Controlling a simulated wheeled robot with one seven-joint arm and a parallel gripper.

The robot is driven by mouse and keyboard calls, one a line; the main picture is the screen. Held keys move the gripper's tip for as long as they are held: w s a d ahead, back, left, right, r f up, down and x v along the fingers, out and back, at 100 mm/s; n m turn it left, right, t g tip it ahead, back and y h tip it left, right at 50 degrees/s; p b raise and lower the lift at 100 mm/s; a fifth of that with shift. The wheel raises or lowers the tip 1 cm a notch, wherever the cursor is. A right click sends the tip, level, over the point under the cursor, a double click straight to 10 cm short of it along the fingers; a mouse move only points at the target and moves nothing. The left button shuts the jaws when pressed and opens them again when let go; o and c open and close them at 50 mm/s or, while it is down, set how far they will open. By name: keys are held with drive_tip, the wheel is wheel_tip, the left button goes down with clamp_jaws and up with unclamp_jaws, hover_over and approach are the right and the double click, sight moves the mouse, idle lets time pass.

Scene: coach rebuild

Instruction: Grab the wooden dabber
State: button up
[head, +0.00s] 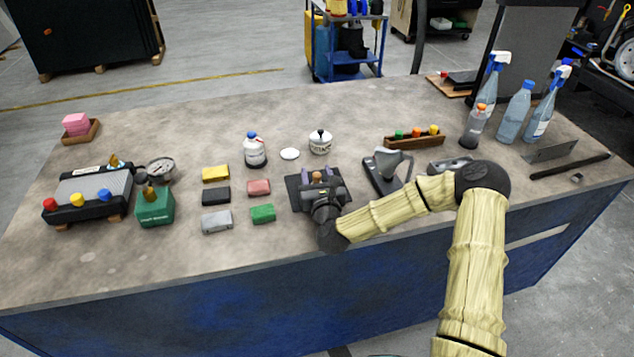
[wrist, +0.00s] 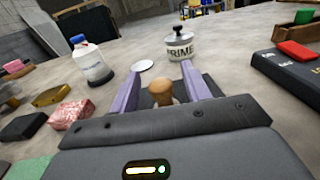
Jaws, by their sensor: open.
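The wooden dabber (wrist: 162,91) shows its rounded brown top between the two purple fingers of my gripper (wrist: 160,85) in the wrist view. My gripper is open, with one finger on each side of the dabber, and no contact is clear. In the head view the dabber (head: 317,177) is a small brown knob at my gripper (head: 318,181), above a dark mat (head: 293,186). The dabber's lower part is hidden by my gripper.
A white pot marked PRIME (wrist: 181,46) stands just beyond, with a white disc (head: 289,154) and a white bottle (head: 255,151) to its left. Several coloured blocks (head: 216,174) lie left of my gripper. A grey tool on a stand (head: 386,167) is at right.

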sight(317, 174)
idle(0.4)
drive_tip(key=c, duration=1)
drive_tip(key=shift+r, duration=0.1)
wheel_tip(317, 174, up, 10)
drive_tip(key=shift+f, duration=0.1)
